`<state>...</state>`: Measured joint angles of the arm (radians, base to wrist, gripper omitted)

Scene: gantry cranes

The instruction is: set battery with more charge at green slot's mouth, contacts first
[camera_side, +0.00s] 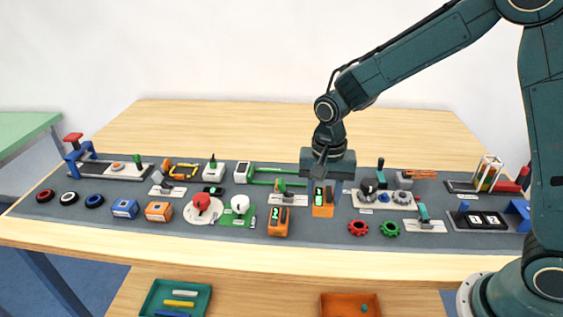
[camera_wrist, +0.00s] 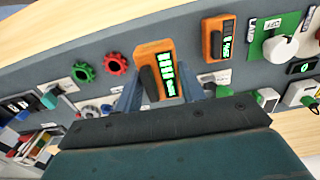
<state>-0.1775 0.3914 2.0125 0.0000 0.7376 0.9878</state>
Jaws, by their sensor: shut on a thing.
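My gripper (camera_side: 322,184) is shut on an orange battery (camera_side: 322,209), which hangs below the jaws close to the mat. In the wrist view this battery (camera_wrist: 146,52) sits between the two blue-grey fingers, and its dark display shows several lit green bars. A second orange battery (camera_side: 278,229) lies on the mat to the left. In the wrist view the second battery (camera_wrist: 207,43) shows fewer lit bars. A white unit with a dark window and green rails (camera_side: 266,170) stands behind and left of my gripper. I cannot tell for sure whether it is the green slot.
A red gear (camera_side: 358,228) and a green gear (camera_side: 390,229) lie right of the held battery. A grey switch plate (camera_side: 288,199) is close on its left. A red knob (camera_side: 201,202) and a white knob (camera_side: 240,204) stand further left. The table's front strip is clear.

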